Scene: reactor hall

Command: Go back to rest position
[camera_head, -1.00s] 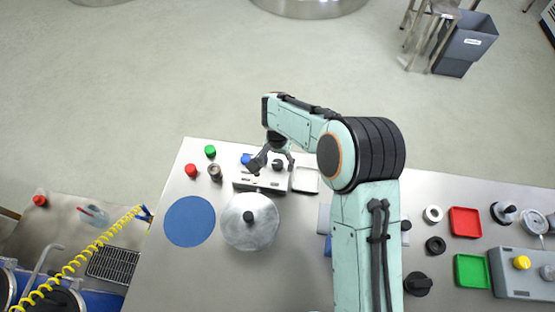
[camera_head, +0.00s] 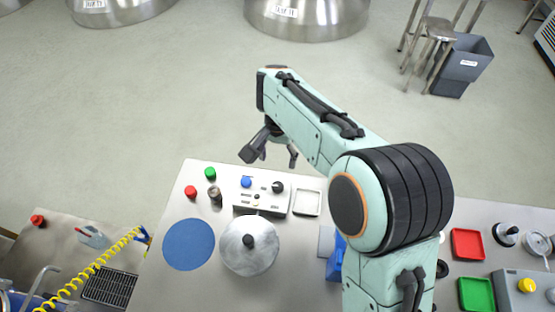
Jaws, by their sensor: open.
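My gripper (camera_head: 272,158) is open and empty. It hangs over the back edge of the steel table (camera_head: 210,268), above and behind the white control box (camera_head: 263,204), apart from it. The box carries a blue knob (camera_head: 246,182) and a black knob (camera_head: 277,187). My arm reaches in from the right and hides part of the table's middle.
A round metal lid (camera_head: 234,260) with a black knob and a blue disc (camera_head: 188,244) lie in front of the box. Red and green caps stand at the left. A red tray (camera_head: 467,244) and green tray (camera_head: 476,294) lie right. Open floor lies behind.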

